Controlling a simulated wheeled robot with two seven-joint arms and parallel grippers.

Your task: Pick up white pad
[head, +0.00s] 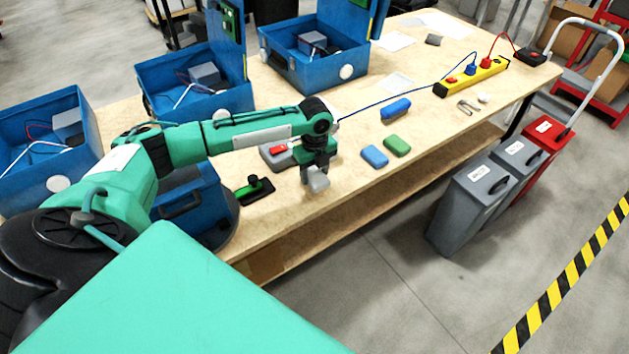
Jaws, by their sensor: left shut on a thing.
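My left gripper (316,168) is over the near edge of the wooden table (345,195). It points down and is shut on a pale grey-white block, which I take to be the white pad (318,182). The pad hangs below the fingers and looks tilted. The fingers partly hide its upper part. A blue pad (375,156) and a green pad (397,146) lie on the table to the right of the gripper. My right gripper is not in view.
A grey device with a red part (279,152) sits just behind the gripper. A black-and-green tool (254,188) lies left of it. Open blue boxes (315,65) line the far side. A yellow power strip (470,77) and grey bins (468,205) are to the right.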

